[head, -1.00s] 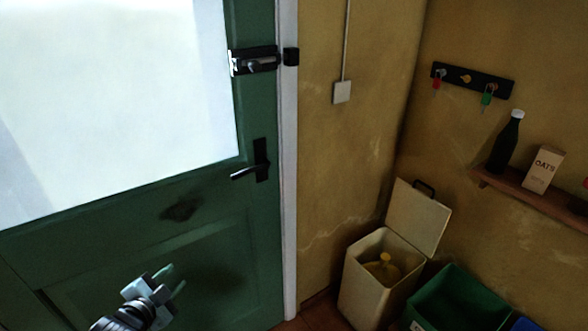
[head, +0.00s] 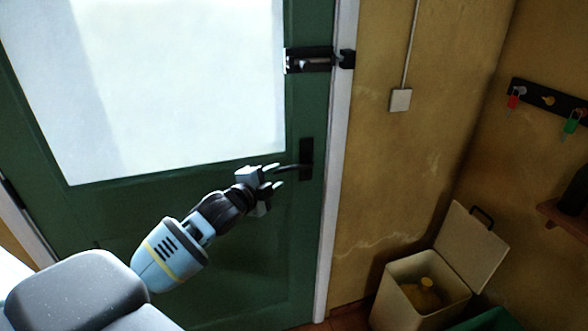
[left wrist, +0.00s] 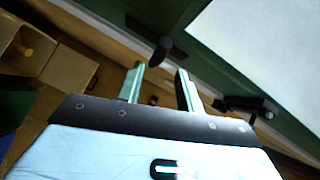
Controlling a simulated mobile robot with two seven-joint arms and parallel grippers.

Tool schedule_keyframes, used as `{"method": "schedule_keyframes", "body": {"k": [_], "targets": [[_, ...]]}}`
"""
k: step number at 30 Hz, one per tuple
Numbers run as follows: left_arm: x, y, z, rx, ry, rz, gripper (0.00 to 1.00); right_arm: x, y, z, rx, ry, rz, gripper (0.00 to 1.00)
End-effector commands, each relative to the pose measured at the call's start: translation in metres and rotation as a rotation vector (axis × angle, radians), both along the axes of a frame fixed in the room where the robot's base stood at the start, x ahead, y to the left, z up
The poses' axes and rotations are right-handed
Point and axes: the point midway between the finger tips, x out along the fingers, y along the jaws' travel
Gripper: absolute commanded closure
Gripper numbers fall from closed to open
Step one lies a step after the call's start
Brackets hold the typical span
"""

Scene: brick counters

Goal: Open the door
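The green door (head: 225,235) with a large bright pane fills the left of the head view and looks closed against its white frame. Its black lever handle (head: 306,160) is near the right edge. A black bolt (head: 309,60) sits higher up, beside a keeper (head: 347,59) on the frame; I cannot tell whether it spans the gap. My left gripper (head: 274,177) is open at the lever's free end. In the left wrist view, the lever's dark end (left wrist: 161,50) shows between and just beyond the two fingertips (left wrist: 160,68). My right gripper is out of view.
A cream bin (head: 415,300) with its lid up stands on the floor right of the door. A switch (head: 400,100) and a key rack (head: 550,100) are on the walls. A shelf (head: 562,215) is at the right edge.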

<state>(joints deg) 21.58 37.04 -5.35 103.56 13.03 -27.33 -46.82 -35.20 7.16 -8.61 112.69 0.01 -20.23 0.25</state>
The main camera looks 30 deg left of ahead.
Motion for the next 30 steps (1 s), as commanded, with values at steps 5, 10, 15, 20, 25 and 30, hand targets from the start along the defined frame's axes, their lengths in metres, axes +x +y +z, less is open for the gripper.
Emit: {"method": "schedule_keyframes", "body": {"k": [5, 10, 15, 20, 25, 30], "targets": [[0.022, -0.001, -0.002, -0.003, -0.002, 0.000, 0.64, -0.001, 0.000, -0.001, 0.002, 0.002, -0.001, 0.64], [0.046, -0.001, -0.005, -0.002, -0.001, 0.001, 0.64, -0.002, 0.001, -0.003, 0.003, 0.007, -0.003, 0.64], [0.063, -0.002, -0.008, -0.002, 0.000, 0.000, 0.64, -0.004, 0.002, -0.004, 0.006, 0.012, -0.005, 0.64], [0.071, -0.002, -0.009, -0.002, 0.000, -0.001, 0.64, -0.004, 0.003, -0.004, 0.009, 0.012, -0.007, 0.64], [0.072, -0.002, -0.009, -0.001, -0.001, -0.002, 0.64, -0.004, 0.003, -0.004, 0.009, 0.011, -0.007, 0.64], [0.072, -0.002, -0.009, -0.001, -0.002, -0.001, 0.69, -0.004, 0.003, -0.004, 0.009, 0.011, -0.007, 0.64]]}}
